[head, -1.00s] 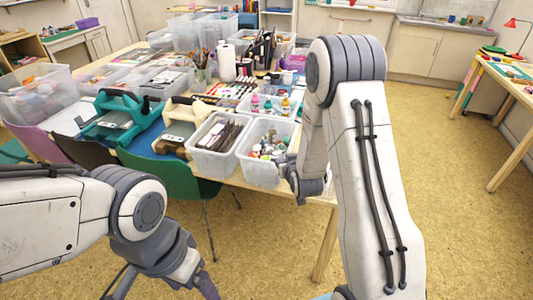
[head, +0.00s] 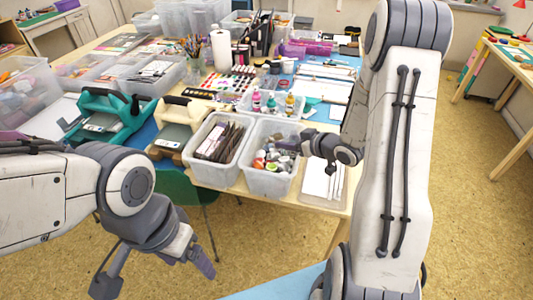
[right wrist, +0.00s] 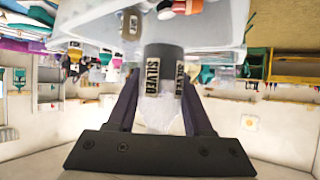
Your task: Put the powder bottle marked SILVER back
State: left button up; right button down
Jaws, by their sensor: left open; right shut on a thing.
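In the right wrist view my right gripper (right wrist: 158,92) is shut on the powder bottle marked SILVER (right wrist: 165,68). The bottle has a grey part with SILVER labels and a pale, clear part between the fingers. In the head view my right wrist is beside a clear bin (head: 268,183) of small bottles and jars; the held bottle cannot be made out there. Close to it in the wrist view is another labelled bottle (right wrist: 131,22), its label hard to read. My left gripper (head: 155,270) is open and empty, low in front of the table.
A clear bin with dark brown items (head: 215,178) stands left of the bottle bin. A clear tray (head: 325,185) with white items lies to its right. Small coloured bottles (head: 272,106) stand behind. Green (head: 105,125) and cream (head: 185,130) machines sit at the left.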

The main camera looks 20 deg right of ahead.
send_over(267, 161)
notch_tip(267, 161, down, 5)
jog(key=shift+w+d+f+p, duration=0.1)
jog(key=shift+d+p, duration=0.05)
jog(key=shift+p, duration=0.3)
notch_tip(267, 161, down, 4)
jog(key=shift+r+p, duration=0.1)
jog(key=shift+p, duration=0.25)
jog(key=shift+c, duration=1.5)
grip_release()
jog(key=shift+f, duration=0.2)
jog(key=shift+r, duration=0.1)
